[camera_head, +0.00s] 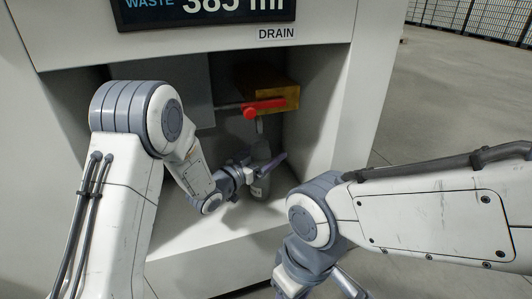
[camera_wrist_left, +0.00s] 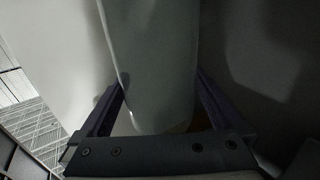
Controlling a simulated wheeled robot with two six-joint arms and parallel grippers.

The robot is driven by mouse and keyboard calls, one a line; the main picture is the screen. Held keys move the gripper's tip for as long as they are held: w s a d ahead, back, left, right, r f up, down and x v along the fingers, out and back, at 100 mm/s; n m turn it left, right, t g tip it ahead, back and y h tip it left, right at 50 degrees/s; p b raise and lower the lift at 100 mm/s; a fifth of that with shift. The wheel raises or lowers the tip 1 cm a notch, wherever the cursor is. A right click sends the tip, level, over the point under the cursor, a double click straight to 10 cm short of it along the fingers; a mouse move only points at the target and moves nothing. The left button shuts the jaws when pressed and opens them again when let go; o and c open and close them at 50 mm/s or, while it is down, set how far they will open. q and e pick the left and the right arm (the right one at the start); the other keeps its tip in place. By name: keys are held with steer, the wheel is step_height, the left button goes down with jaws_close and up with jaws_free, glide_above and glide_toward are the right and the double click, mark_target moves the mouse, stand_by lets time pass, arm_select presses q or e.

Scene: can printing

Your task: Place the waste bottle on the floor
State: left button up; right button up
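The waste bottle (camera_head: 261,182) is pale and translucent grey. It stands upright in the recess of the white machine, below the drain outlet. My left gripper (camera_head: 262,168) reaches into the recess with its fingers on either side of the bottle. In the left wrist view the bottle (camera_wrist_left: 155,60) fills the space between the two dark fingers, whose tips are at or very near its sides. I cannot tell if they press on it. My right gripper (camera_head: 335,287) is low at the bottom edge, away from the bottle and partly cut off.
A red valve handle (camera_head: 264,106) on a brass block (camera_head: 279,92) is just above the bottle. The recess has side walls and a raised bottom ledge (camera_head: 225,246). Open grey floor (camera_head: 432,100) lies to the right of the machine.

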arm_select(q)
steer(key=shift+r, duration=0.25)
steer(key=p+v, duration=0.4)
steer(key=v, duration=0.8)
steer(key=s+d+r+g+y, duration=0.1)
steer(key=s+g+y, duration=0.9)
steer(key=s, duration=2)
steer(key=g, duration=0.3)
steer(key=shift+s+n+g+y, duration=0.3)
steer(key=shift+s+g, duration=0.05)
steer(key=shift+g, duration=0.05)
steer(key=shift+d+r, duration=0.1)
steer(key=shift+r, duration=0.1)
step_height(320, 180, up, 46)
steer(key=p, duration=4.5)
steer(key=shift+p, duration=0.4)
